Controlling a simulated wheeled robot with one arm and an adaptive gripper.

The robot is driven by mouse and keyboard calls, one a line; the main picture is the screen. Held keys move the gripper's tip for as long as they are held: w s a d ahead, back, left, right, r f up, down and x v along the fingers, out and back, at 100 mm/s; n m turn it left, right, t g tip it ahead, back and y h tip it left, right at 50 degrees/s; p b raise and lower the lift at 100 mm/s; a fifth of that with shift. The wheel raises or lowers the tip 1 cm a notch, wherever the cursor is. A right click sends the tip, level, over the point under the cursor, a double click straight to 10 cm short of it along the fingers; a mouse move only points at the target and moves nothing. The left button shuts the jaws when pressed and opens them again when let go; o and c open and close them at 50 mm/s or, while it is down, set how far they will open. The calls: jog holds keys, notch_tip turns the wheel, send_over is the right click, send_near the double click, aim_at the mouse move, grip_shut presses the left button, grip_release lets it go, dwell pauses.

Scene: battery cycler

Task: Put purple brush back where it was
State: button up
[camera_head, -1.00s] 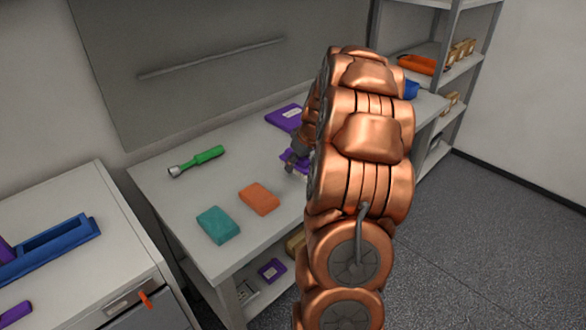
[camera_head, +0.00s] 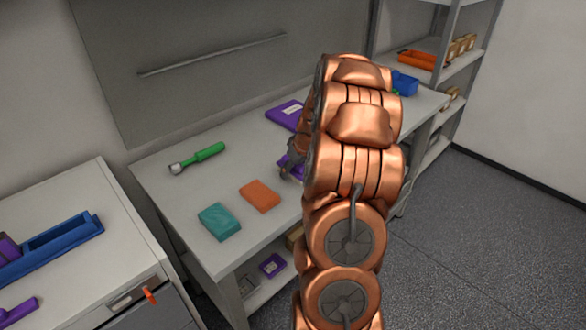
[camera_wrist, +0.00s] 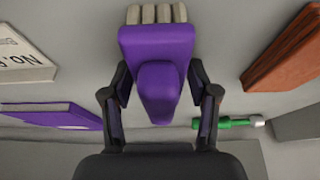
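The purple brush (camera_wrist: 157,50) is between the two fingers of my gripper (camera_wrist: 159,78) in the wrist view. I cannot tell whether the brush touches the table.
A blue object (camera_head: 404,83) stands at the far right end. A blue tray (camera_head: 65,240) lies on the left cabinet.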

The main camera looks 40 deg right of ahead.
jog(key=shift+o, duration=0.3)
jog(key=shift+r, duration=0.1)
jog(key=shift+r, duration=0.2)
jog(key=b+v, duration=0.3)
jog(key=v, duration=0.8)
jog(key=shift+s+r, duration=0.15)
jog(key=shift+r, duration=0.2)
jog(key=s+a+g+y, duration=0.1)
jog(key=s+a+g, duration=0.15)
jog(key=a, duration=1.05)
jog(key=s+a+g+y, duration=0.1)
jog(key=s+a, duration=0.3)
jog(key=a, duration=0.9)
jog(key=s+a+f+g+h, duration=0.1)
jog(key=s+a, duration=0.4)
jog(key=s, duration=0.5)
jog(key=s+a+f+g+h, duration=0.1)
jog(key=s+a+g, duration=0.1)
jog(key=s+a, duration=0.4)
jog(key=s, duration=0.3)
jog(key=shift+s+a+f, duration=0.15)
jog(key=shift+s+f, duration=0.2)
jog(key=shift+s, duration=0.05)
